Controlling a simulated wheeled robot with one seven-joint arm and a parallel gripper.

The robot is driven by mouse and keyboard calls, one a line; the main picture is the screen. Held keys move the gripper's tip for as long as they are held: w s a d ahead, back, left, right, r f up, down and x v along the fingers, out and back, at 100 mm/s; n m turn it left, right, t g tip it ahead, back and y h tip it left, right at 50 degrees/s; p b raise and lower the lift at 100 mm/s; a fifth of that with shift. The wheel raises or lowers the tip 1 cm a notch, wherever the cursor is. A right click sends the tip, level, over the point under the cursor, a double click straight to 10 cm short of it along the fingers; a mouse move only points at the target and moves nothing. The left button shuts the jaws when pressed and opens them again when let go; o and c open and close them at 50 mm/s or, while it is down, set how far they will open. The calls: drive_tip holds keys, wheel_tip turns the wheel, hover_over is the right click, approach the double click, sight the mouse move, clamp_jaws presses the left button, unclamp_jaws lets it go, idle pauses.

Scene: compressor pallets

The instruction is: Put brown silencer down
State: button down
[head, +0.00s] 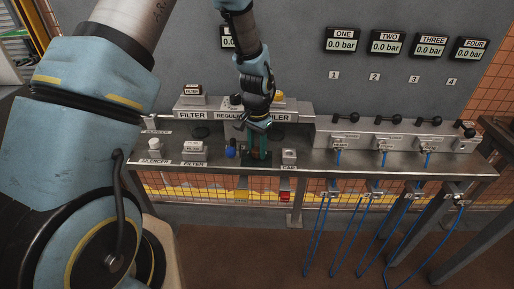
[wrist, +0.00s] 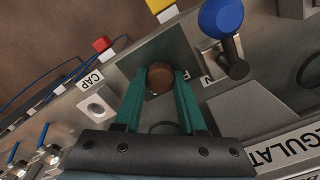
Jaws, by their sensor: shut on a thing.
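The brown silencer (wrist: 160,78) shows as a round brown end between the tips of my green gripper fingers in the wrist view. My gripper (wrist: 160,80) is shut on it, over a dark square pad (wrist: 172,48). In the head view my gripper (head: 259,152) points down at the lower steel shelf, between the blue-knobbed lever and the CAP stand. The silencer cannot be made out there. The fingers hide part of the pad, and I cannot tell whether the silencer touches it.
The blue-knobbed lever (wrist: 222,20) stands close to the right of my fingers in the wrist view. The CAP stand (wrist: 97,108) is close on the left. The SILENCER stand (head: 154,147) holds a pale piece. The raised ledge (head: 190,112) lies behind. Valves and blue hoses (head: 375,180) are at right.

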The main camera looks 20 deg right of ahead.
sight(257, 149)
drive_tip(key=shift+f, duration=0.15)
drive_tip(key=shift+c, duration=2.4)
unclamp_jaws()
wheel_tip(257, 149, up, 12)
drive_tip(key=b, duration=0.3)
drive_tip(key=s+a+r+n, duration=0.1)
drive_tip(key=a+n, duration=0.4)
drive_tip(key=a, duration=1)
drive_tip(key=s+a+r+n+t, duration=0.1)
drive_tip(key=s+a+n, duration=0.3)
drive_tip(key=a, duration=1.1)
drive_tip(key=shift+a+r+n+t, duration=0.3)
drive_tip(key=shift+r+n, duration=0.15)
drive_tip(key=shift+n, duration=0.55)
drive_tip(key=shift+s, duration=0.1)
